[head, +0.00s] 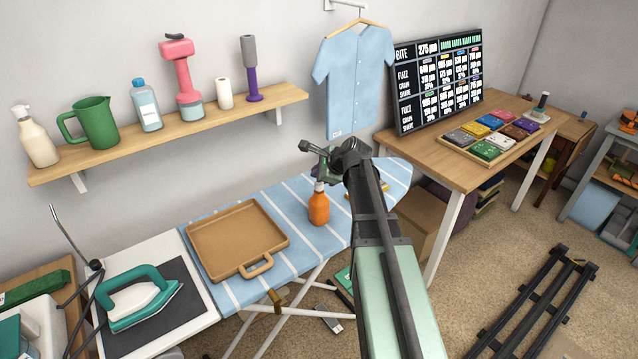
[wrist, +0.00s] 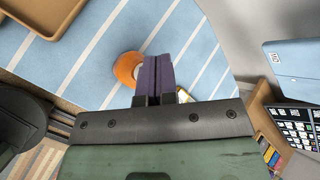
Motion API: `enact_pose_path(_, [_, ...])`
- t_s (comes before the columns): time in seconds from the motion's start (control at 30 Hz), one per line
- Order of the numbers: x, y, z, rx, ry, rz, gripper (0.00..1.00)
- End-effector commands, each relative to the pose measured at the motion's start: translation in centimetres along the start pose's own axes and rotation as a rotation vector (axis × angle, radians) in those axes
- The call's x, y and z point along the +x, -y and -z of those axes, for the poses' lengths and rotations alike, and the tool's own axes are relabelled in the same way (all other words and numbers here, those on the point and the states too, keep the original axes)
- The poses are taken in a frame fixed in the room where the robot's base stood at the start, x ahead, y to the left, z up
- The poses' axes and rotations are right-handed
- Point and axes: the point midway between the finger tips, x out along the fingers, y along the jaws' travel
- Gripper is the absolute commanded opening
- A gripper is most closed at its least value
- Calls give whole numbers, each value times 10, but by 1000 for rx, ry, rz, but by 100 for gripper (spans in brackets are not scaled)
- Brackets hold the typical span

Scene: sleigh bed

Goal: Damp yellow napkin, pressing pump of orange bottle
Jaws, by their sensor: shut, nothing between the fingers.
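The orange bottle (head: 319,208) stands upright on the striped ironing board. My gripper (head: 320,181) is directly above it in the head view, and it hides the pump. In the wrist view, the purple fingers of my gripper (wrist: 158,72) are together with nothing between them. The orange bottle (wrist: 126,68) shows from above beside and partly behind the fingers. I cannot tell whether the fingertips touch the pump. A yellow flat square (head: 490,122) lies among several coloured ones on a tray on the wooden desk; I cannot tell if it is the napkin.
A brown tray (head: 237,240) lies on the ironing board (head: 335,226) left of the bottle. A small tray-like item, partly hidden, is by my arm. A teal iron (head: 138,299) stands at the left. A wall shelf (head: 170,132) and hanging blue shirt (head: 354,82) are behind.

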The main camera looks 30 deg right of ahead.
Motion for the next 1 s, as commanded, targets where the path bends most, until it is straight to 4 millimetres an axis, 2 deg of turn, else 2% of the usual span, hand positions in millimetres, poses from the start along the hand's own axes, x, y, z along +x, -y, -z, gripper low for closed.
enact_pose_path(1.0, [9, -6, 6, 0, 0, 0, 0])
